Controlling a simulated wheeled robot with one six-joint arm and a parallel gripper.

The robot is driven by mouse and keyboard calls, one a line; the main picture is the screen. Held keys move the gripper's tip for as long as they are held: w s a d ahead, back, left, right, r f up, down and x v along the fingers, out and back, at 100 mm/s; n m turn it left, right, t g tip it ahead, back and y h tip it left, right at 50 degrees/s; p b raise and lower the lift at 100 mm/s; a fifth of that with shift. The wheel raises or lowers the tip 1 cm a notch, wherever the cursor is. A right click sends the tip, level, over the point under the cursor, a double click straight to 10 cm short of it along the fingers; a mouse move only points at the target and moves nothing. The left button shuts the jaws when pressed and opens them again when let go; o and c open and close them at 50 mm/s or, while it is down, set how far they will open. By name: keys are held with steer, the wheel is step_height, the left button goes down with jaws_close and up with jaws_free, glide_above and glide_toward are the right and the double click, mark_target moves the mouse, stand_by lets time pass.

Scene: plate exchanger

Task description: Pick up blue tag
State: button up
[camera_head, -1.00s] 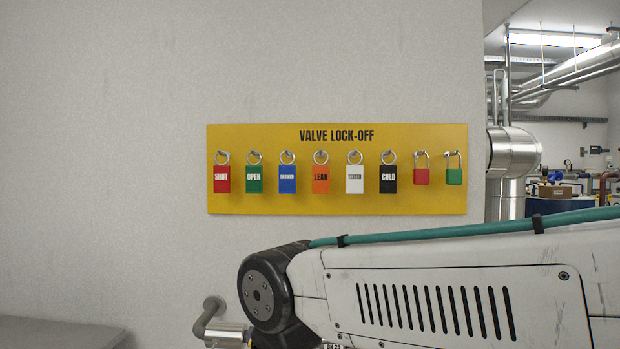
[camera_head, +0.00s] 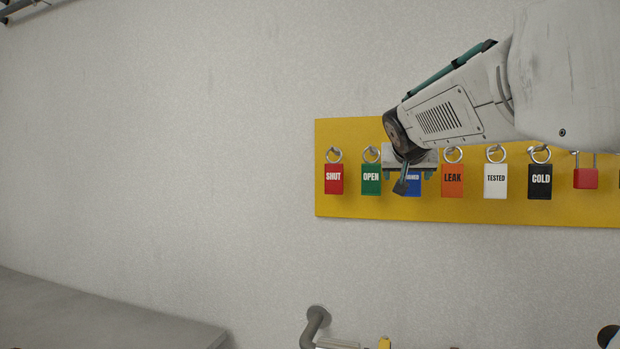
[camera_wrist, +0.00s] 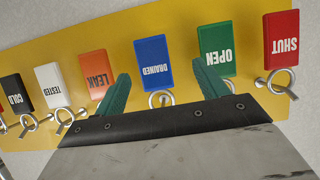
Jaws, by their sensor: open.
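The blue tag (camera_head: 414,187) hangs on the yellow board, partly hidden behind my gripper in the head view. In the wrist view the blue tag (camera_wrist: 154,63) reads DRAINED, upside down, with its ring (camera_wrist: 160,99) on a hook. My gripper (camera_head: 408,178) is in front of the board at this tag. In the wrist view my gripper (camera_wrist: 158,84) is open, its two teal fingers apart with the blue tag's ring end between them in the picture. The fingers hold nothing. I cannot tell how far they are from the tag.
The yellow board (camera_head: 350,207) also carries the green OPEN tag (camera_head: 371,180) left of the blue one and the orange LEAK tag (camera_head: 452,181) right of it. The red SHUT tag (camera_head: 333,179), white tag (camera_head: 495,181) and black tag (camera_head: 540,182) hang farther out. A grey surface (camera_head: 100,315) lies lower left.

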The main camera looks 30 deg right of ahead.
mark_target(410, 176)
steer(key=shift+h, duration=0.3)
steer(key=w+d, duration=0.1)
steer(key=d, duration=0.1)
steer(key=w+d, duration=0.2)
steer(key=d, duration=0.1)
steer(key=w+d+f, duration=0.1)
steer(key=d, duration=0.1)
steer(key=shift+w+d+f, duration=0.1)
steer(key=shift+w+d, duration=0.05)
steer(key=shift+w, duration=0.25)
steer(key=c, duration=1)
